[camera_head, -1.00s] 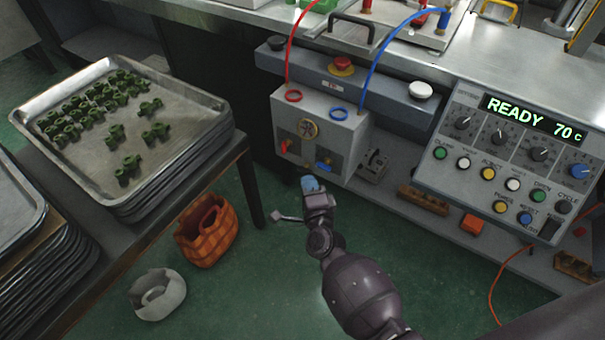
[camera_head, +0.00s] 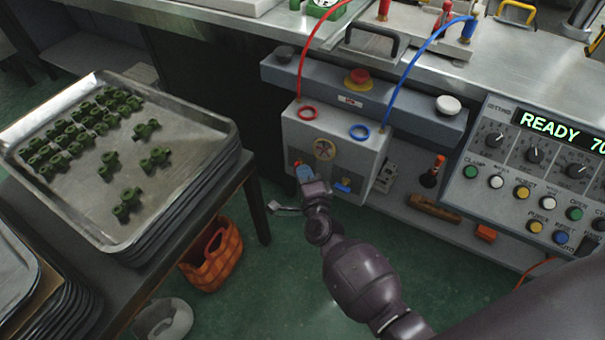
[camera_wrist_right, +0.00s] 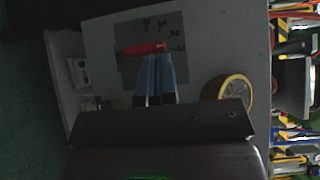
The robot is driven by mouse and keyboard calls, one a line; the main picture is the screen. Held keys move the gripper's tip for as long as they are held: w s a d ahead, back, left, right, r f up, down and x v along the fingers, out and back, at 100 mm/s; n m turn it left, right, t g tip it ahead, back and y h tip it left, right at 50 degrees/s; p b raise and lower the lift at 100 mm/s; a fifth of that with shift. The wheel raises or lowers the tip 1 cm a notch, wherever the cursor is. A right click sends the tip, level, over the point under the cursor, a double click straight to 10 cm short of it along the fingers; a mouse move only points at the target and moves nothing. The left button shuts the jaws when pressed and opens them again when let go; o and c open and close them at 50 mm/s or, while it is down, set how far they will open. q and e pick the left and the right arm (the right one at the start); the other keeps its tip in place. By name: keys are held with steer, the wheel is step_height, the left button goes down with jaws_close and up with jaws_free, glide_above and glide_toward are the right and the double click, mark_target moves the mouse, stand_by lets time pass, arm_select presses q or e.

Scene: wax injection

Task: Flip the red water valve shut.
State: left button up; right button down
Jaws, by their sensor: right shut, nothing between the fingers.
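The red water valve (camera_head: 297,163) is a small red lever low on the left of the grey box's front face (camera_head: 355,165). In the right wrist view the red lever (camera_wrist_right: 145,48) lies crosswise on a dark square plate, just beyond my fingertips. My right gripper (camera_head: 304,173) is shut and empty, with its blue fingertips close to the lever and partly covering it in the head view. In the wrist view the blue fingers (camera_wrist_right: 154,78) are side by side and point at the lever's middle. I cannot tell whether they touch it. My left gripper is not in view.
A brass-rimmed gauge (camera_head: 325,149) sits above and right of the valve, and a blue lever (camera_head: 343,187) is to its right. Red and blue hoses rise from the box. A control panel (camera_head: 540,175) stands right; a metal tray (camera_head: 215,120) of green parts is left.

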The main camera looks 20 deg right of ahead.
steer(key=shift+w+a+r, duration=0.1)
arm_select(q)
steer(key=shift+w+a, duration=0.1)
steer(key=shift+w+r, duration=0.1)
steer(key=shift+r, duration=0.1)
arm_select(e)
steer(key=shift+w+r+p, duration=0.1)
steer(key=shift+r+p, duration=0.05)
steer(key=shift+p, duration=0.5)
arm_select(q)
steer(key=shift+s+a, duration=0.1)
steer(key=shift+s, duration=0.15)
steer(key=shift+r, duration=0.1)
arm_select(e)
steer(key=shift+n, duration=0.3)
